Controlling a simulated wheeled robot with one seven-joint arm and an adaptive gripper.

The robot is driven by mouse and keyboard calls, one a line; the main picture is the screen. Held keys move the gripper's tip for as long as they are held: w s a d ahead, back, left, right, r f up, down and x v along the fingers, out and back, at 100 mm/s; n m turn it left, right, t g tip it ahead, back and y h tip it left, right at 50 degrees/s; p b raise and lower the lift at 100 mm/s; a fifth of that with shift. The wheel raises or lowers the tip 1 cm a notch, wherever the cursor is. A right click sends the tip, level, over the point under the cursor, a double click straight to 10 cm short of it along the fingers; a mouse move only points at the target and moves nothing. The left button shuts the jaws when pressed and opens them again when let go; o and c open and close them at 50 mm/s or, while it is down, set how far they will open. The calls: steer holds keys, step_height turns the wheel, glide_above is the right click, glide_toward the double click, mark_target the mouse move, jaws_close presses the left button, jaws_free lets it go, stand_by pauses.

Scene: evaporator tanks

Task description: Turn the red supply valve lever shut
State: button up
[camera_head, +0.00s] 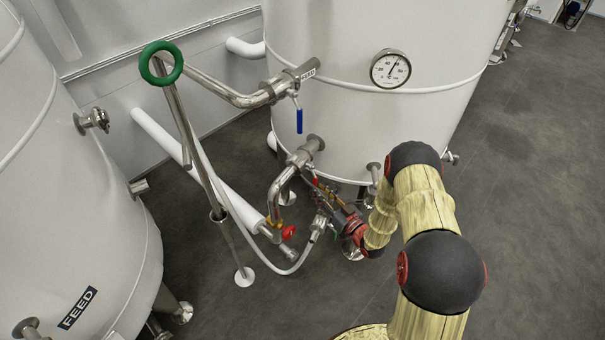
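The right-hand white tank has a lower outlet pipe with a metal valve (299,160) near its wall. A small red piece, which looks like the valve's red lever (314,181), shows just below that valve, close to my gripper and partly hidden. My gripper (322,194) is at the end of my arm, which reaches in from the lower right. Its fingers are small and dark against the pipes, so I cannot tell whether they are open, shut or touching the lever.
A blue lever (299,120) hangs from the upper valve. A red handle (288,232) sits on the lower pipe end. A pale hose (262,258) loops below my gripper. A green ring (160,63) tops a metal post. The FEED tank (85,200) stands left; floor is clear right.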

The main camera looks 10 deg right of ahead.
steer(key=b+x, duration=0.2)
steer(key=x, duration=0.6)
steer(key=shift+w+r, duration=0.1)
steer(key=shift+c, duration=1.2)
steer(key=c, duration=0.4)
jaws_close()
